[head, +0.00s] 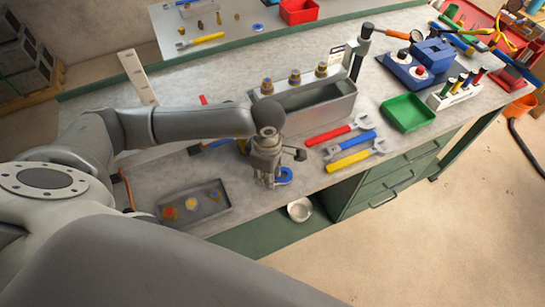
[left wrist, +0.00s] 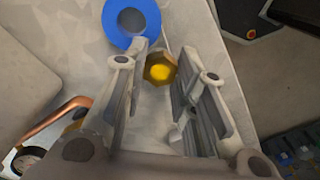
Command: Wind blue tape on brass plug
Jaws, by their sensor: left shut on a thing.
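My left gripper (head: 268,182) is low over the front part of the bench, before the grey tank. In the left wrist view it is shut on a brass hex plug (left wrist: 160,69), which sits between its fingertips. The plug's end looks bright yellow. In the head view the gripper hides the plug. The blue tape (head: 287,177) is a ring just right of the fingertips, near the bench's front edge. In the left wrist view the blue tape (left wrist: 111,24) is beside the left fingertip; I cannot tell if it touches the plug. My right gripper is not in view.
The grey tank (head: 325,106) with three brass fittings on top stands behind the gripper. Red, blue and yellow wrenches (head: 347,160) and a green tray (head: 407,127) lie to the right. A grey parts tray (head: 213,210) is at left. A white bowl (head: 299,212) sits below the bench edge.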

